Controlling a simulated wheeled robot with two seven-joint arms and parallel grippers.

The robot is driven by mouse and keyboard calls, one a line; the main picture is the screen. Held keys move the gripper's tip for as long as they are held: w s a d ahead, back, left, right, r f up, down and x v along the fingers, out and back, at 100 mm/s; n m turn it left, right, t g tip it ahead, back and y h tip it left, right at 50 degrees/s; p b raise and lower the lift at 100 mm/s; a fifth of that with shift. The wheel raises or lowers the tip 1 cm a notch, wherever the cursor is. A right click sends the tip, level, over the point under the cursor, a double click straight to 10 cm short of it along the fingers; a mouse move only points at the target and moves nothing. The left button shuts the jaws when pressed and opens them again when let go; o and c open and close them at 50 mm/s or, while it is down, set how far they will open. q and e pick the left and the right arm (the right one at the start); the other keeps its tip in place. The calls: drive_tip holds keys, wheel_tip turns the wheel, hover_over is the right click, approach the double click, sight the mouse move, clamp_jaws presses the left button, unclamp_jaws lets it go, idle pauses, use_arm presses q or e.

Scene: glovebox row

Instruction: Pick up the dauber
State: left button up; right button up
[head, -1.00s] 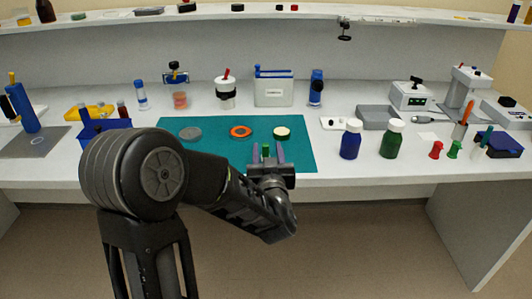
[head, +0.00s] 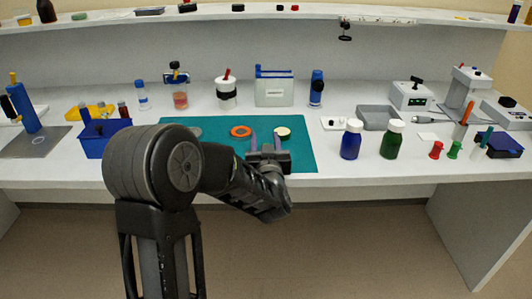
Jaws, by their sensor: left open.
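My left gripper (head: 266,141) is open over the teal mat (head: 305,160), its two purple fingers pointing away from me. A small upright greenish thing shows faintly between the fingers; it may be the dauber, but the gripper body hides most of it and I cannot tell whether the fingers touch it. An orange ring (head: 241,132) lies just left of the fingers and a pale disc (head: 283,132) just right of them. My right gripper is not in view.
A blue bottle (head: 351,142) and a green bottle (head: 391,142) stand right of the mat. A blue bin (head: 103,142) stands to its left. Red (head: 436,149) and green (head: 455,149) small pieces stand farther right. A white canister (head: 226,96) stands behind.

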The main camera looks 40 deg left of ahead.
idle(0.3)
use_arm(q)
clamp_jaws()
idle(0.3)
